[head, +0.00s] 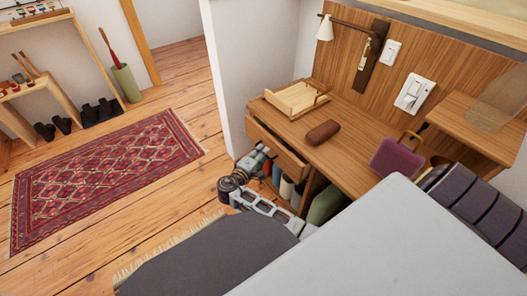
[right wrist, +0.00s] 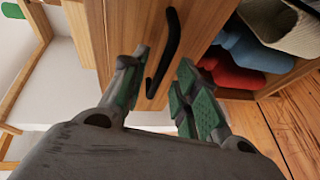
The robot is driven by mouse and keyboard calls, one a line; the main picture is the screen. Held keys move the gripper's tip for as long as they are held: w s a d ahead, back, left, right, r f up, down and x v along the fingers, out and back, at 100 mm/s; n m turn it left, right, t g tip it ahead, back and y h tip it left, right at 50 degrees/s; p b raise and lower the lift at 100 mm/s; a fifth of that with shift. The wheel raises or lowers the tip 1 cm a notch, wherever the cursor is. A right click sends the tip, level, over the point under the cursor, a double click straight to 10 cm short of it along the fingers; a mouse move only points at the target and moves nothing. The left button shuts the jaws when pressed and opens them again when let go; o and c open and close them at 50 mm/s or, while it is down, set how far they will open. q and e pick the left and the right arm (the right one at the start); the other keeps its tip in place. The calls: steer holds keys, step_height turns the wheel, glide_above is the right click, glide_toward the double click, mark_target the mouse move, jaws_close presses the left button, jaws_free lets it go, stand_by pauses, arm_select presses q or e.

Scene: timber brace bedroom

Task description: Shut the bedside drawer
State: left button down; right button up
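The bedside drawer (head: 277,150) is in the wooden bedside unit (head: 345,160), and it appears to stand partly out, beyond the edge of the top. In the right wrist view its wooden front (right wrist: 150,25) carries a black bar handle (right wrist: 168,50). My right gripper (head: 266,161) is at the drawer front, low and to the left of the unit. In the right wrist view the fingers (right wrist: 158,66) are apart, with green pads, and the handle lies between them. I cannot tell whether either finger touches it. My left gripper is out of view.
An open shelf below the drawer holds rolled cloths (right wrist: 240,45). A wooden tray (head: 296,98), a brown case (head: 322,132) and a purple item (head: 395,155) rest on the unit's top. A red rug (head: 105,180) lies on the floor to the left.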

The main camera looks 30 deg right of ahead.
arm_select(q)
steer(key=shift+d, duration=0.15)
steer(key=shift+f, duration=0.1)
arm_select(e)
steer(key=shift+c, duration=0.3)
jaws_close()
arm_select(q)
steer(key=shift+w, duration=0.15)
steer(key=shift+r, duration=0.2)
arm_select(e)
steer(key=shift+d, duration=0.15)
